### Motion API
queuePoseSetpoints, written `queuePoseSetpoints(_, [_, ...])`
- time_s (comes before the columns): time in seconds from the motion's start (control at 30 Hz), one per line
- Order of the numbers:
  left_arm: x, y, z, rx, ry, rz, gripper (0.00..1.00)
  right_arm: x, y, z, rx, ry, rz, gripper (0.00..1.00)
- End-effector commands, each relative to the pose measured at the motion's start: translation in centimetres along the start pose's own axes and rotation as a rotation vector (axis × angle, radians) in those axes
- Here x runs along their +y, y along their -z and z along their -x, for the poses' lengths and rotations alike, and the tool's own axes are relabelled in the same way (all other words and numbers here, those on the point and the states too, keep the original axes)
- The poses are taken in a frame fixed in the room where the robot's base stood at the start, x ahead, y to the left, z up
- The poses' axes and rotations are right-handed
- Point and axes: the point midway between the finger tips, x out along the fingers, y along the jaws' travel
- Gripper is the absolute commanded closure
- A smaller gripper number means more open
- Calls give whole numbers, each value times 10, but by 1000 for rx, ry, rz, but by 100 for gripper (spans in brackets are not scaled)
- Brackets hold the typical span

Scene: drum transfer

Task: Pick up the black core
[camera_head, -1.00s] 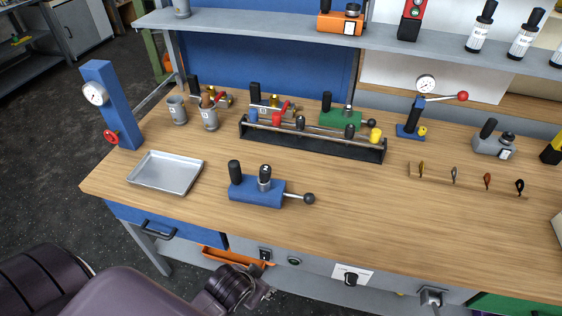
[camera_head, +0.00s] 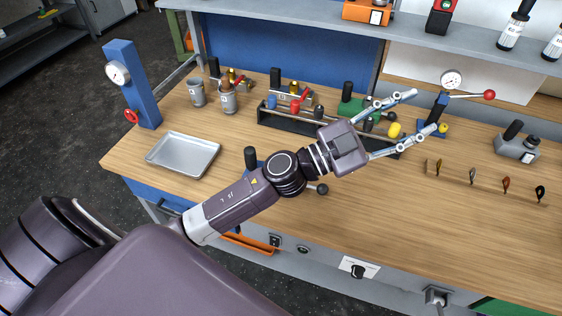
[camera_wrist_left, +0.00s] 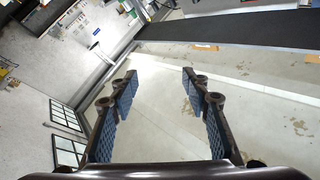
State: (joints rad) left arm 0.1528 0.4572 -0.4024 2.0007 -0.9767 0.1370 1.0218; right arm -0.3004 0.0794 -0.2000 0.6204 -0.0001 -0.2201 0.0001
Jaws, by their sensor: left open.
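A dark rack (camera_head: 300,126) on the bench holds a row of coloured cores. They include a blue core (camera_head: 272,101), a red core (camera_head: 295,106) and a yellow core (camera_head: 394,130). A black core (camera_head: 319,112) stands beside the red one. Another dark knob (camera_head: 368,124) shows near the yellow core; I cannot tell whether it is also a core. My left gripper (camera_head: 427,109) is open and empty above the rack's right end, partly hiding it. The left wrist view shows its two fingers (camera_wrist_left: 160,76) spread with nothing between them.
A blue fixture (camera_head: 250,158) is mostly hidden behind my left arm. A silver tray (camera_head: 183,154) and a blue gauge post (camera_head: 137,85) stand at the left. A gauge press (camera_head: 440,105) and a hook rail (camera_head: 485,186) are at the right. The right front bench is clear.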

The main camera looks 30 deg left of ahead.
Motion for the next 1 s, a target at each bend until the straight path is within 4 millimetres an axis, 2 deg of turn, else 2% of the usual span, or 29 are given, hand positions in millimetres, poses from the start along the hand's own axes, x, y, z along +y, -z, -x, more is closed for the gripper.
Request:
queuePoseSetpoints(0.07, [29,11,-10,58,-191,-59,57,0,0,1,0,0,0,57])
queuePoseSetpoints(0.17, [67,5,-5,61,-442,-118,57,0,0,1,0,0,0,57])
queuePoseSetpoints(0.27, [92,-21,14,-17,-689,-173,57,0,0,1,0,0,0,57])
queuePoseSetpoints(0.37, [98,-61,45,-176,-912,-219,57,0,0,2,0,0,0,57])
queuePoseSetpoints(0.47, [78,-107,86,-411,-1090,-255,57,0,0,2,0,0,0,57])
queuePoseSetpoints(0.53, [50,-135,118,-613,-1178,-270,57,0,0,2,0,0,0,57])
queuePoseSetpoints(0.63, [-2,-163,165,-917,-1240,-273,57,0,0,3,0,0,0,57])
queuePoseSetpoints(0.7, [-39,-172,194,-1112,-1244,-264,57,0,0,3,0,0,0,57])
queuePoseSetpoints(0.8, [-80,-174,227,-1330,-1223,-245,57,0,0,3,0,0,0,57])
queuePoseSetpoints(0.9, [-104,-171,246,-1459,-1197,-228,57,0,0,3,0,0,0,57])
queuePoseSetpoints(1.0, [-112,-172,255,-1511,-1186,-217,57,0,0,5,-1,0,0,57])
